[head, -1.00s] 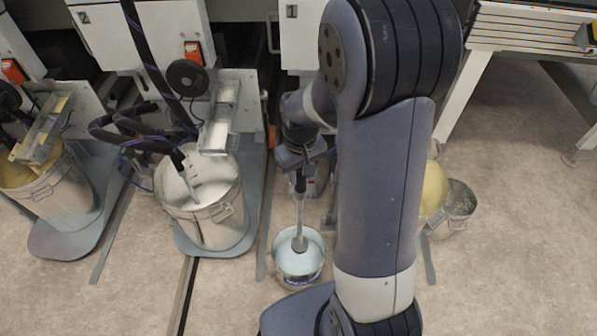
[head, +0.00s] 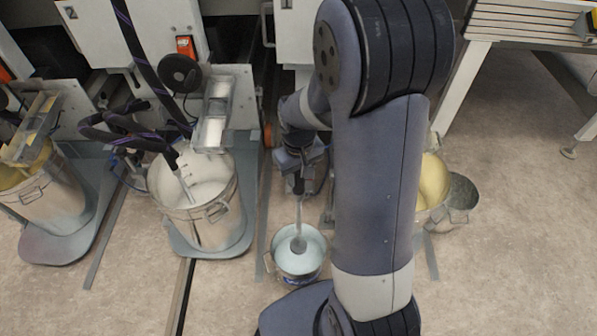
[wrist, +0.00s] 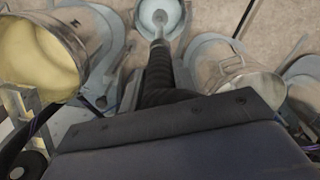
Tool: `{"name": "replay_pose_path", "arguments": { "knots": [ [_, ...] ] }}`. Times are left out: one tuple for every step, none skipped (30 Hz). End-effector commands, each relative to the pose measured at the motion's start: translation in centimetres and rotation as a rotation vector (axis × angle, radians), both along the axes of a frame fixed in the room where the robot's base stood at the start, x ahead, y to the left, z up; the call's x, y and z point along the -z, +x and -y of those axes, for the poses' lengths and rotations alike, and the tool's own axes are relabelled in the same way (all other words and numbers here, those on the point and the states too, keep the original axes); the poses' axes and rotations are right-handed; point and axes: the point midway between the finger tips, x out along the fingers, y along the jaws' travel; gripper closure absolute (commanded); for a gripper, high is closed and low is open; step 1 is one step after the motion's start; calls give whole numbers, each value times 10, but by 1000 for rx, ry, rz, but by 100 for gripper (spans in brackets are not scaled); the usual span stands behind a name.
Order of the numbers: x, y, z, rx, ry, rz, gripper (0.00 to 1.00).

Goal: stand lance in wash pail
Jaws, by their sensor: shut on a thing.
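The lance (head: 299,222) is a thin grey rod with a dark grip and a rounded grey end. My gripper (head: 299,172) is shut on its upper part and holds it about upright. The wash pail (head: 297,269) is a small metal pail of pale blue liquid on the floor below. The lance's rounded end shows over the liquid, inside the rim's outline; I cannot tell how deep it is. In the wrist view the lance (wrist: 158,70) runs up to the wash pail (wrist: 178,30).
A large drum of white paint (head: 208,215) with a hose lance in it stands left of the pail. A drum of yellow paint (head: 432,190) and a small empty bucket (head: 462,195) stand right, partly behind my arm. Machine cabinets line the back. Open floor lies at front right.

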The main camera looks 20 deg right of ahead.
Motion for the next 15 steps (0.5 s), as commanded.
{"name": "replay_pose_path", "arguments": {
  "knots": [
    [11, 0, 0, 0, 0, 0, 100],
    [14, 0, 0, 0, 0, 0, 100],
    [19, 0, 0, 0, 0, 0, 100],
    [22, 0, 0, 0, 0, 0, 100],
    [26, 0, 0, 0, 0, 0, 100],
    [31, 0, 0, 0, 0, 0, 100],
    [34, 0, 0, 0, 0, 0, 100],
    [37, 0, 0, 0, 0, 0, 100],
    [42, 0, 0, 0, 0, 0, 100],
    [46, 0, 0, 0, 0, 0, 100],
    [49, 0, 0, 0, 0, 0, 100],
    [54, 0, 0, 0, 0, 0, 100],
    [57, 0, 0, 0, 0, 0, 100],
    [61, 0, 0, 0, 0, 0, 100],
    [65, 0, 0, 0, 0, 0, 100]
  ]
}}
